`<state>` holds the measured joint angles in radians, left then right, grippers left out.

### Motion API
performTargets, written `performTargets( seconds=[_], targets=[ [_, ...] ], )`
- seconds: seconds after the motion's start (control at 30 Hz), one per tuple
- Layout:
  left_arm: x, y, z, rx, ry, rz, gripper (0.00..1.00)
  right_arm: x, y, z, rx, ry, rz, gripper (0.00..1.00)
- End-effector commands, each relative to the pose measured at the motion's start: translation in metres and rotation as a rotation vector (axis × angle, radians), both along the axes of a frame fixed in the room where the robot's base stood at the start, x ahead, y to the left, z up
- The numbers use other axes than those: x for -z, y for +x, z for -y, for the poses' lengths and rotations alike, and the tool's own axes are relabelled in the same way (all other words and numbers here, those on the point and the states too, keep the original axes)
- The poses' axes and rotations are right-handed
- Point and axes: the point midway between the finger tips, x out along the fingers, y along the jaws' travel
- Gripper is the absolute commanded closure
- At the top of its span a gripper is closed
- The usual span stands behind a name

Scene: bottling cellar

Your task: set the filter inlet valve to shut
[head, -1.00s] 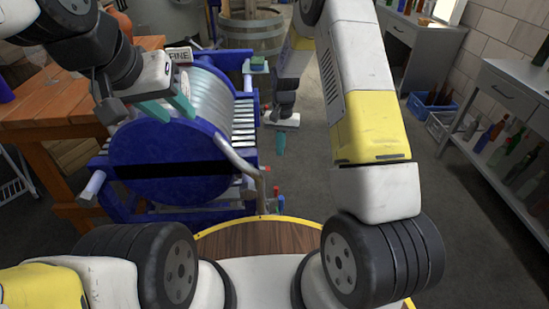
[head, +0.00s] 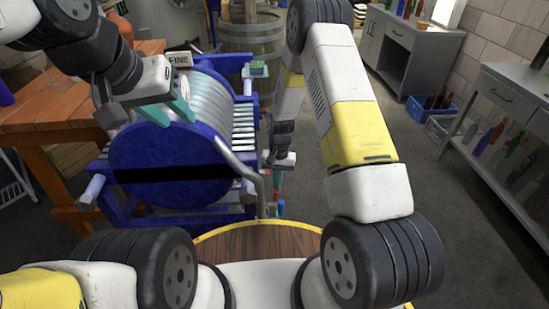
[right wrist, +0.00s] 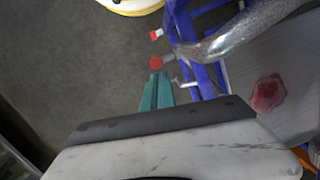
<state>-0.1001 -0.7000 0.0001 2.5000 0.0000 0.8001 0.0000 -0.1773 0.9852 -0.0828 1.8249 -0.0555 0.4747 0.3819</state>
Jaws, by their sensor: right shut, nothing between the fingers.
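The blue filter press (head: 165,165) stands at centre left, with a bent metal pipe (head: 240,165) on its right side. Small red and blue fittings (head: 281,207) show low beside the pipe end. My right gripper (head: 276,184) is shut and empty, pointing down beside the pipe. In the right wrist view, its teal fingertips (right wrist: 157,76) lie just below a red knob (right wrist: 156,63) near the pipe (right wrist: 240,32); I cannot tell whether they touch. Another red end (right wrist: 156,34) shows beyond. Which part is the inlet valve's handle is unclear. My left gripper (head: 170,110) is open and empty above the press.
A wooden table (head: 60,105) stands on the left. A barrel (head: 250,45) is behind the press. Grey benches (head: 510,90) with bottles line the right, with crates (head: 432,108) on the floor. A red patch (right wrist: 268,92) shows on a grey surface in the right wrist view.

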Motion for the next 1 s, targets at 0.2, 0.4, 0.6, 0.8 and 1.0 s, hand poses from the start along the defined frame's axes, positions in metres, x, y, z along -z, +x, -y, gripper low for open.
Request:
performTargets(
  seconds=[0.2, 0.4, 0.6, 0.8, 1.0],
  targets=[
    [0.0, 0.0, 0.0, 0.0, 0.0, 0.0, 0.64, 0.0, -0.0013, -0.0004, 0.0, 0.0, 0.001, 1.0],
    [0.0, 0.0, 0.0, 0.0, 0.0, 0.0, 0.64, -0.0001, -0.0015, -0.0004, 0.0, 0.0, 0.0, 1.0],
    [0.0, 0.0, 0.0, 0.0, 0.0, 0.0, 0.64, -0.0007, -0.0037, -0.0003, 0.0, 0.0, -0.001, 1.0],
    [0.0, 0.0, 0.0, 0.0, 0.0, 0.0, 0.64, -0.0008, -0.006, -0.0005, 0.0, 0.0, -0.003, 1.0],
    [0.0, 0.0, 0.0, 0.0, 0.0, 0.0, 0.64, -0.0013, -0.0098, -0.0006, -0.001, 0.0, -0.005, 1.0]
  ],
)
